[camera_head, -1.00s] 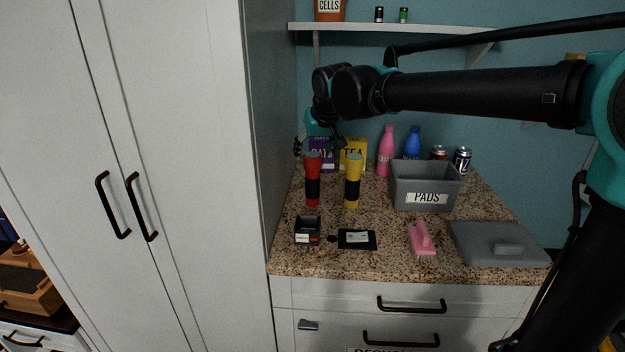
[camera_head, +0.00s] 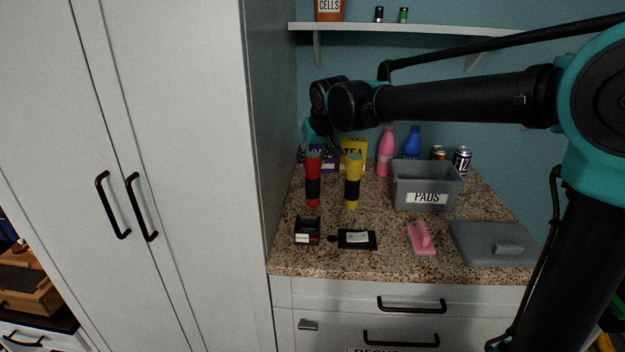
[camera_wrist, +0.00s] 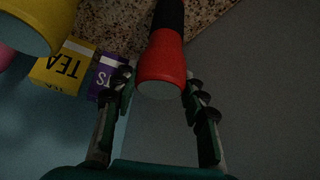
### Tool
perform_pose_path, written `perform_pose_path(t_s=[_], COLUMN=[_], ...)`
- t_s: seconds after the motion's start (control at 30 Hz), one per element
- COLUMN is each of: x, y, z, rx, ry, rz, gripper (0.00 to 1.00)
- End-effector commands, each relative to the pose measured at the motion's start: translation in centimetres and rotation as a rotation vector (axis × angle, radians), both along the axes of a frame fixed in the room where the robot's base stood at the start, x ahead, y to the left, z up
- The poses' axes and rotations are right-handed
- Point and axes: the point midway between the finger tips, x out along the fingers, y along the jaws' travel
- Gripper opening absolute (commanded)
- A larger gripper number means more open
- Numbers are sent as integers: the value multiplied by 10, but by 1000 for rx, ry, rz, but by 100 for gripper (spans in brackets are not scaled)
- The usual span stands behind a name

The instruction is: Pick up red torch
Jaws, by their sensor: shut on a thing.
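The red torch (camera_head: 312,171) stands upright on the granite counter, with a black band around its middle. In the wrist view its red head (camera_wrist: 163,62) lies between my two fingers. My gripper (camera_wrist: 159,84) is shut on the torch's head from behind and above; it also shows in the head view (camera_head: 316,152), partly hidden behind the torch. The torch's base appears to rest on the counter.
A yellow torch (camera_head: 352,185) stands close to the right. Behind are a purple box (camera_head: 326,160) and a yellow TEA box (camera_head: 354,147). A small black box (camera_head: 307,231) sits in front. A grey PADS bin (camera_head: 427,183) is right. A tall cabinet (camera_head: 190,180) borders the left.

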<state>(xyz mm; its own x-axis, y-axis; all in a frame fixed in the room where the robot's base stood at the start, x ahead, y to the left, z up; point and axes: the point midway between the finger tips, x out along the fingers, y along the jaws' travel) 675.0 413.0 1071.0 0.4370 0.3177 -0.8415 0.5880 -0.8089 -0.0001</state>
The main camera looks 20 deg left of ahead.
Motion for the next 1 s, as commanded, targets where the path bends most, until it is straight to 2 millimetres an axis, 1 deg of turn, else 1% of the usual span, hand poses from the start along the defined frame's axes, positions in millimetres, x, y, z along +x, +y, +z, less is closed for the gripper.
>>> perform_pose_path(t_s=[0.03,0.07,0.4,0.47,0.6,0.67,0.77,1.0], x=[0,0,0,0,0,0,0,0], y=[0,0,0,0,0,0,0,0], z=[0,0,1,3,13,20,40,110], rx=[0,0,0,0,0,0,0,0], ry=[0,0,0,0,0,0,0,0], rz=[0,0,0,0,0,0,0,0], gripper=[4,0,0,0,0,0,0,0])
